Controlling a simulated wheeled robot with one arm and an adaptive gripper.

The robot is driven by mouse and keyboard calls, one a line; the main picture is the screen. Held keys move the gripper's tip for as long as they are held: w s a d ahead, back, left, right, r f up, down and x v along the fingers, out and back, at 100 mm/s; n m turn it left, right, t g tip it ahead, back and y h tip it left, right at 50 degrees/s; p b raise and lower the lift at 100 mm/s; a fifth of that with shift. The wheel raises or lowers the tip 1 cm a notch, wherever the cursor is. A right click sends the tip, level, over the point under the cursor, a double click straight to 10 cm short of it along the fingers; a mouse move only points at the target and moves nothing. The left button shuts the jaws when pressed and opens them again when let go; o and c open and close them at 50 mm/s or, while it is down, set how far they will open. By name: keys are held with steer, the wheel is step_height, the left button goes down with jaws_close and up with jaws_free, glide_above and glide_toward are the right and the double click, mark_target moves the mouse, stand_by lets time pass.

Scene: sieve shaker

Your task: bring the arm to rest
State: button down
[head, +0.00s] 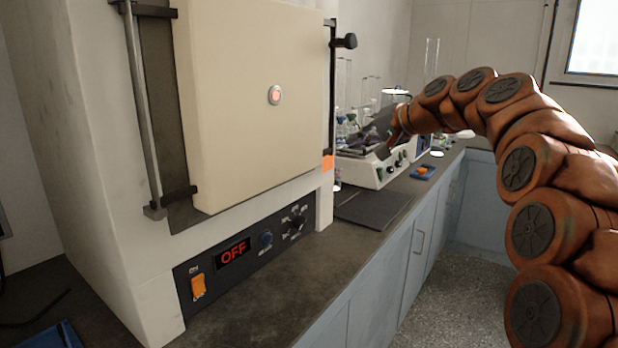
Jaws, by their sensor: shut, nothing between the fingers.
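My orange-brown arm arches in from the right edge of the head view, high over the floor beside the bench. My gripper (393,137) is at the arm's far left end, dark and small in the picture. It hangs by the white bench device with knobs (378,172). It is shut and holds nothing that I can see. I cannot tell whether it touches the device or is only in front of it. The fingertips are hard to make out against the dark items behind.
A large oven-like cabinet (245,100) with a closed cream door fills the left; its display (233,254) reads OFF. A dark mat (373,207) and a small blue tray (423,172) lie on the bench. Glassware stands behind the device. The floor (455,290) is clear.

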steer(key=s+a+f+n+g+h, duration=0.2)
steer(key=s+f+g+h, duration=0.3)
steer(key=s+f, duration=1.6)
steer(key=s+d+f+g+h, duration=0.1)
steer(key=s+d+f+g, duration=0.3)
steer(key=s, duration=0.6)
steer(key=s+d+f+n+h, duration=0.1)
steer(key=s+d+f+h, duration=0.1)
steer(key=s+f, duration=0.55)
steer(key=s+d+f+g+h, duration=0.1)
steer(key=s+d+f+g, duration=0.2)
steer(key=s, duration=0.8)
step_height(320, 180, up, 22)
steer(key=s+t+p, duration=0.1)
steer(key=p, duration=2)
steer(key=shift+s+d+r, duration=0.2)
